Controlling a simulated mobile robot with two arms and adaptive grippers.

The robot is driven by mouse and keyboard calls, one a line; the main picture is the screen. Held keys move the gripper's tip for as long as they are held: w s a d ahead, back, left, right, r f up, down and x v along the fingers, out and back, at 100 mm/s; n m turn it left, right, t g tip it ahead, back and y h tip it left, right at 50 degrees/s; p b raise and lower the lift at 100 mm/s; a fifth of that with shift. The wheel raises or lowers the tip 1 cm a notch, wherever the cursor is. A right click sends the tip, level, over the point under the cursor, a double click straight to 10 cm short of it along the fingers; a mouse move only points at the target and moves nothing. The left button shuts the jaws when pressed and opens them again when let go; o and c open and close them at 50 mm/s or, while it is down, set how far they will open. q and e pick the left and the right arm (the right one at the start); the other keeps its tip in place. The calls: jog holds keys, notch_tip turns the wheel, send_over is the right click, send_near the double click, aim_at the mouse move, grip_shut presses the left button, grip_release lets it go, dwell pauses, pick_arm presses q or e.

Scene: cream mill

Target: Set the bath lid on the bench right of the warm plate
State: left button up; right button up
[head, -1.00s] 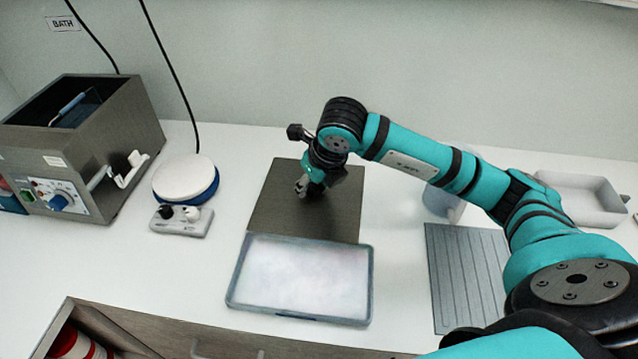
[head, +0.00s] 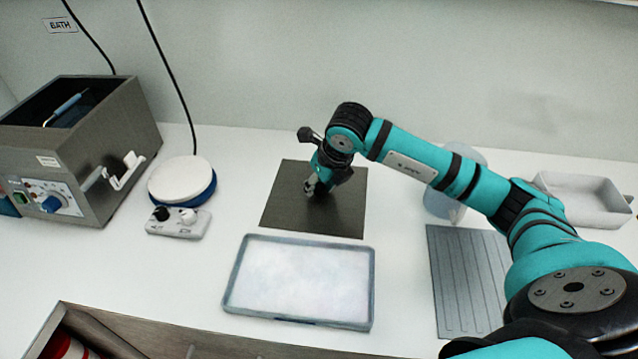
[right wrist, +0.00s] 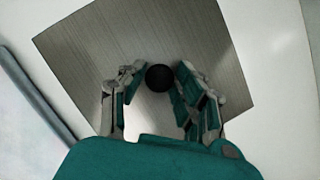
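The bath lid (head: 285,205) is a flat dark steel sheet with a black knob (right wrist: 159,78). In the head view it appears to lie flat on the white bench, to the right of the warm plate (head: 182,180), a white disc on a blue base. My right gripper (head: 316,187) is over the lid's middle. In the right wrist view its fingers (right wrist: 158,75) stand either side of the knob, with small gaps showing; they look open. The steel bath (head: 100,170) stands open at the left. My left gripper is not in view.
A shallow tray of white material (head: 300,280) lies just in front of the lid. A grey ribbed mat (head: 468,280), a translucent container (head: 440,205) and a white bin (head: 585,205) are to the right. A control box (head: 178,222) sits before the warm plate.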

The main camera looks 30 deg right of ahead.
jog(key=o, duration=0.4)
jog(key=shift+c, duration=0.2)
jog(key=shift+r, duration=0.1)
jog(key=b+v, duration=0.1)
jog(key=v, duration=1.1)
